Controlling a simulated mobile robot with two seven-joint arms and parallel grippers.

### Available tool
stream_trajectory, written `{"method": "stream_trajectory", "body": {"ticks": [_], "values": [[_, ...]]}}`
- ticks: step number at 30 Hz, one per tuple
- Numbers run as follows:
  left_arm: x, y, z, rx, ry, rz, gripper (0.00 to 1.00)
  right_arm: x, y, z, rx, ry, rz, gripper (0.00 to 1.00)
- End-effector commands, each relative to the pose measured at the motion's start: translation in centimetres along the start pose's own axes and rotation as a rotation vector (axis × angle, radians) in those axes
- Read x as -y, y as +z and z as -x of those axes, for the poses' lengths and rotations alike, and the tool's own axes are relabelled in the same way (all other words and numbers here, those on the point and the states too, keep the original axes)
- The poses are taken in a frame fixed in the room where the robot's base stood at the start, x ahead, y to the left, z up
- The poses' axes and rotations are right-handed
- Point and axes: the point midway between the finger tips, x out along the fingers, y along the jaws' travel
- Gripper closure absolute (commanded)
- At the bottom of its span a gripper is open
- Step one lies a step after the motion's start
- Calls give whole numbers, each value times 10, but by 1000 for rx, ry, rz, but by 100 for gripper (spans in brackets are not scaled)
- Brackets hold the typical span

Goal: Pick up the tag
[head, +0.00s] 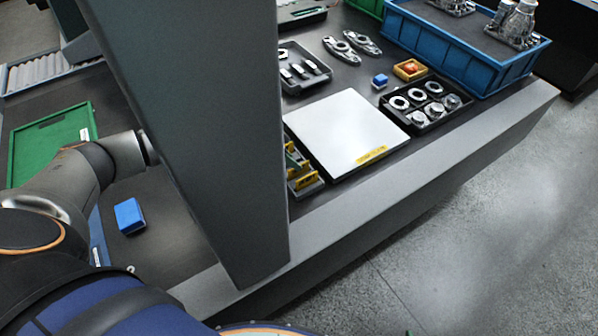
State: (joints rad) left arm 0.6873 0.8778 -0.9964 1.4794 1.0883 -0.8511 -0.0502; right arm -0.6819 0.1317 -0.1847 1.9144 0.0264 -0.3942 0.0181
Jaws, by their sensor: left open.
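No loose tag can be told for certain. A small yellow label with dark print (371,155) lies flat at the front edge of the white plate (345,125). Several yellow pieces (303,180) stand in a dark rack just left of that plate, partly hidden by the grey column. My left arm comes in from the left, and the wrist end of my left gripper (151,149) reaches the column's left side. The column hides its fingers, so nothing is seen held; the jaws are open. My right gripper is not in view.
The grey column (215,120) stands in front of the bench. A blue block (130,216) and green tray (50,143) lie left. A black tray of metal parts (425,103), small yellow bin (410,69) and blue crate (460,52) stand right. Floor is clear at right.

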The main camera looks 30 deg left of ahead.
Motion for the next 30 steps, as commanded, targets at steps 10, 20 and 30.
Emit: {"method": "stream_trajectory", "body": {"ticks": [10,20,30], "values": [[-1,3,-35,1,0,0,59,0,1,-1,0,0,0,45],[-1,2,-56,-2,-1,-1,59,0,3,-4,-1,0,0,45],[0,3,-56,-1,-1,-1,80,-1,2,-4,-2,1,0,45]]}}
